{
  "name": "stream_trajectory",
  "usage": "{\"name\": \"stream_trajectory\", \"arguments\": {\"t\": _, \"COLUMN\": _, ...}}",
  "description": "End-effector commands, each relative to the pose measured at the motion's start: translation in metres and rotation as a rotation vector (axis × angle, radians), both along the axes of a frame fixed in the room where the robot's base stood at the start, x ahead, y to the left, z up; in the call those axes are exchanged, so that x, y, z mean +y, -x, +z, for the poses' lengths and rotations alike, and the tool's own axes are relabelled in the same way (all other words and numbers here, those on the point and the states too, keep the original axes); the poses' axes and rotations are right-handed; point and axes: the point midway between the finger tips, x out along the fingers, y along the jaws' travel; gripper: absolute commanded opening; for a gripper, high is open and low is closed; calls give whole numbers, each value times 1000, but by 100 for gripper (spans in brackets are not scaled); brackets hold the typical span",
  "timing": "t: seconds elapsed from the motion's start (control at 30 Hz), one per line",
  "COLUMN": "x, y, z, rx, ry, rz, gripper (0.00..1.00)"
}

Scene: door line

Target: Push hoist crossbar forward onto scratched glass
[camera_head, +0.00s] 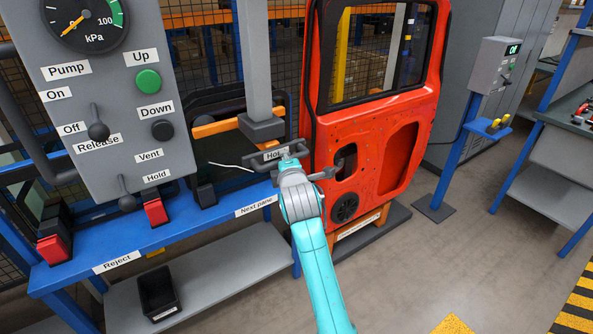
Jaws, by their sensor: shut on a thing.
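The hoist crossbar (254,161) is a dark bar with a partly covered label starting "Ho". It hangs below a grey upright hoist post (258,60) with a dark block at its foot. My gripper (290,158) is shut on the crossbar, and my wrist hides part of it. The orange-red door (390,122) stands just behind and to the right, with a black-edged window (375,50). I cannot make out a scratch on any glass, nor whether the hoist touches a pane.
A grey control panel (85,150) with a gauge, levers and buttons fills the left. Below it is a blue rack rail (180,232) labelled "Reject" and "Next pane". A black bin (158,291) sits on the lower shelf. A blue-post control box (493,68) stands right. Floor right of my arm is clear.

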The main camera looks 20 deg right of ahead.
Motion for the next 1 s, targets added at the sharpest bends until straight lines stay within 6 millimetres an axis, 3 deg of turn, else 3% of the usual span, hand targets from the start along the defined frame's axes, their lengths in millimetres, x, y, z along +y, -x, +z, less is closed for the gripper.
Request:
{"name": "stream_trajectory", "arguments": {"t": 0.4, "x": 4, "y": -8, "z": 1, "rx": -3, "ry": -1, "rz": 3, "gripper": 0}}
{"name": "stream_trajectory", "arguments": {"t": 0.43, "x": 4, "y": -8, "z": 1, "rx": -3, "ry": -1, "rz": 3, "gripper": 27}}
{"name": "stream_trajectory", "arguments": {"t": 0.5, "x": 4, "y": -8, "z": 1, "rx": -3, "ry": -1, "rz": 3, "gripper": 44}}
{"name": "stream_trajectory", "arguments": {"t": 0.83, "x": 3, "y": -6, "z": 1, "rx": -1, "ry": 0, "rz": 1, "gripper": 45}}
{"name": "stream_trajectory", "arguments": {"t": 1.0, "x": 4, "y": 9, "z": 3, "rx": -2, "ry": 0, "rz": 1, "gripper": 45}}
